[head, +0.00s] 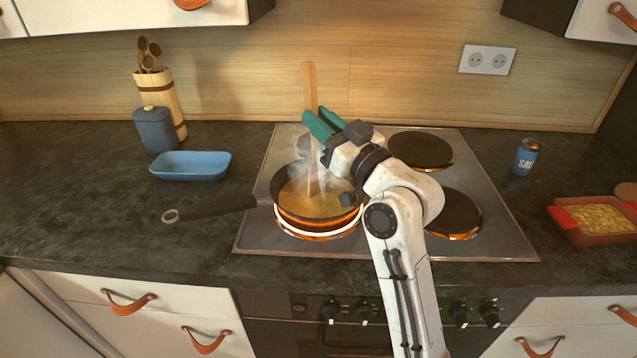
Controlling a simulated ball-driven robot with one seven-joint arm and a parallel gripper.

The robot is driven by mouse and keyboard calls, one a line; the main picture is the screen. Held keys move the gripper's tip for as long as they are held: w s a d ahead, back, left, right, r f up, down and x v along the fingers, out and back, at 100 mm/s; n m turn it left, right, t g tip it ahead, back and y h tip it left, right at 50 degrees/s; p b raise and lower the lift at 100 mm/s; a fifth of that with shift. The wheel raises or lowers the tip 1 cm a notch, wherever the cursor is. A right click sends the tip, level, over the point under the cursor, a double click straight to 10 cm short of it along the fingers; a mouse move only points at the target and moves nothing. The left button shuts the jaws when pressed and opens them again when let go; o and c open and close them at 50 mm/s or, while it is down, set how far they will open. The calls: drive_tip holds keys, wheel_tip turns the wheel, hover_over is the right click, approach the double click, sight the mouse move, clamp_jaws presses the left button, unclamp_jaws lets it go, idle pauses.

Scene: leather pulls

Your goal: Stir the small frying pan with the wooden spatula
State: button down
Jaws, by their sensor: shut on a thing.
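The small frying pan (283,210) sits on the front left burner, its dark handle (215,209) pointing left. It holds yellowish food (303,205), and steam rises from it. The wooden spatula (309,80) stands nearly upright, its lower end in the food. My gripper (318,125), with green fingers, is shut on the spatula's shaft above the pan. The spatula's lowest part is hidden by the food and steam. My wrist covers part of the pan's right side.
The burner under the pan glows orange (318,235). Other burners (420,151) lie to the right. A blue dish (191,166), a blue jar (155,130) and a utensil holder (163,100) stand left. A salt can (525,158) and a red dish (590,240) are right.

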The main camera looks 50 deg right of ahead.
sight(314, 88)
drive_tip(key=shift+w+r+p, duration=0.15)
drive_tip(key=shift+r+p, duration=0.85)
drive_tip(key=shift+r, duration=0.25)
drive_tip(key=shift+w+r+p, duration=0.1)
drive_tip(key=shift+r+p, duration=0.9)
drive_tip(key=shift+r, duration=0.25)
wheel_tip(314, 88, up, 5)
drive_tip(key=p, duration=0.4)
